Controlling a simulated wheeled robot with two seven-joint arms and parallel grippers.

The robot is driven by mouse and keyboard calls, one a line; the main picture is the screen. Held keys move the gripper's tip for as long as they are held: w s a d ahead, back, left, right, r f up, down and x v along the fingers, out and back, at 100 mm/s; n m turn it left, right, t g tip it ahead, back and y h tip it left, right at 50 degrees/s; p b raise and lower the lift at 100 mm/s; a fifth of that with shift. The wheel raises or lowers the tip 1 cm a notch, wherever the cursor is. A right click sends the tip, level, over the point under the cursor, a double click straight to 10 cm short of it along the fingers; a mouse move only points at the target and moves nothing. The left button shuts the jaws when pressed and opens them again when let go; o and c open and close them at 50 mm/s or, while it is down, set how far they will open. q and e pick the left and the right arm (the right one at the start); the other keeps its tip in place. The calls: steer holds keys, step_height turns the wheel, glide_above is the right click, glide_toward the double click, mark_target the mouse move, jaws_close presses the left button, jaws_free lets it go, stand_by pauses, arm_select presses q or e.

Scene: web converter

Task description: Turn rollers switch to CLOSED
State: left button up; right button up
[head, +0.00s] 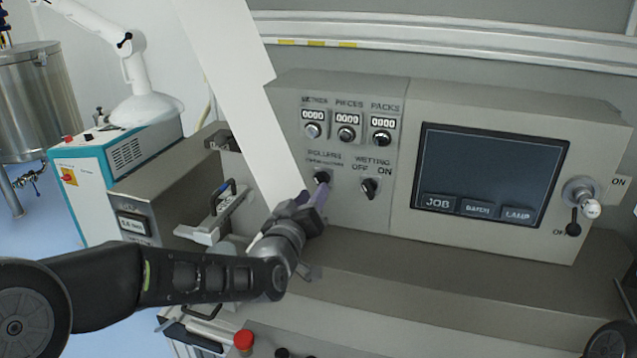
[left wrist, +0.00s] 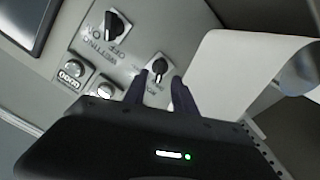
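The rollers switch is a small black rotary knob (head: 321,177) under the label ROLLERS on the beige control panel. It also shows in the left wrist view (left wrist: 158,66). My left gripper (head: 316,192) is right in front of it, just below the knob in the head view. In the left wrist view its two dark fingers (left wrist: 160,77) are apart, with the knob between and just beyond their tips. I cannot tell whether they touch it. The small position lettering is too small to read. My right gripper is not in view.
The WETTING switch (head: 369,188) sits close to the right of the rollers switch. Three counters with knobs (head: 347,133) are above. A dark screen (head: 484,175) is further right. A white sheet (head: 240,90) hangs at the left, close to my gripper. A ledge (head: 420,265) runs below the panel.

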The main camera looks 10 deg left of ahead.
arm_select(q)
steer(key=w+p, duration=0.1)
steer(key=w, duration=0.3)
steer(key=shift+w+d, duration=0.15)
steer(key=shift+w, duration=0.1)
steer(key=shift+c, duration=0.4)
jaws_close()
